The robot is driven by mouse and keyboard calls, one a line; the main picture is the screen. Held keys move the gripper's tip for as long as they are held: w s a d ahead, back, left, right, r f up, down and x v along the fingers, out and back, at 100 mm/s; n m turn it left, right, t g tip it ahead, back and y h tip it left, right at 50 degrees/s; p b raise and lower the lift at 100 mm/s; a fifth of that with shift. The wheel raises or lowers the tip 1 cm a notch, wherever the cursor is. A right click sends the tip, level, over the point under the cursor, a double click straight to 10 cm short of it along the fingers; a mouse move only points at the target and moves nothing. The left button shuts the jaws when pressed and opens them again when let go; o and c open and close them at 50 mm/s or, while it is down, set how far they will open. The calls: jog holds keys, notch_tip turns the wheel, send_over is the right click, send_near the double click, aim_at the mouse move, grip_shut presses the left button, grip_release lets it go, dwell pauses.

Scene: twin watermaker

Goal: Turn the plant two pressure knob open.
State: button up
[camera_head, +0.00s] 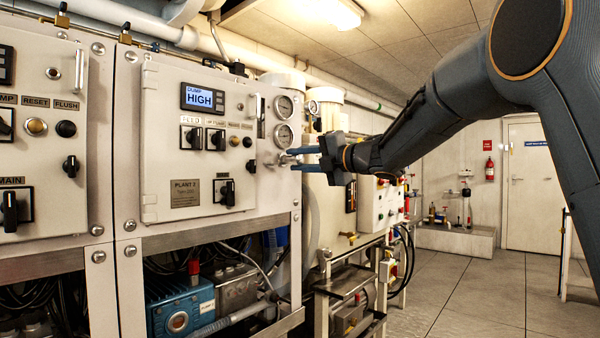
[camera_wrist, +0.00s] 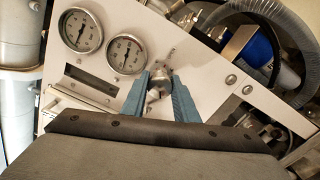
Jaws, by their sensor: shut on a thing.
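The plant two panel (camera_head: 210,150) is a white cabinet front with a "PLANT 2" plate and a lit display (camera_head: 203,98) reading "DUMP HIGH". The pressure knob (camera_head: 284,159) is a small metal knob at the panel's right edge, below two round gauges; it also shows in the wrist view (camera_wrist: 158,84). My gripper (camera_head: 297,159) reaches in from the right. In the wrist view its two blue fingers (camera_wrist: 160,92) stand on either side of the knob and are shut on it. The fingers hide part of the knob, and I cannot tell how far it is turned.
The two gauges (camera_head: 284,120) sit just above the knob. Another white panel (camera_head: 45,140) stands at the left. A blue pump (camera_head: 180,305) and hoses are below. A further control box (camera_head: 380,205) stands behind my gripper. The floor (camera_head: 470,300) at the right is clear.

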jog(key=shift+s+a+f+n+b, duration=0.1)
jog(key=shift+a+f+n+b, duration=0.05)
jog(key=shift+n+b, duration=1)
jog(key=shift+n, duration=0.25)
jog(key=o, duration=1.1)
jog(key=shift+s+d, duration=0.15)
jog(key=shift+d, duration=0.3)
jog(key=v, duration=0.7)
jog(key=shift+s, duration=0.1)
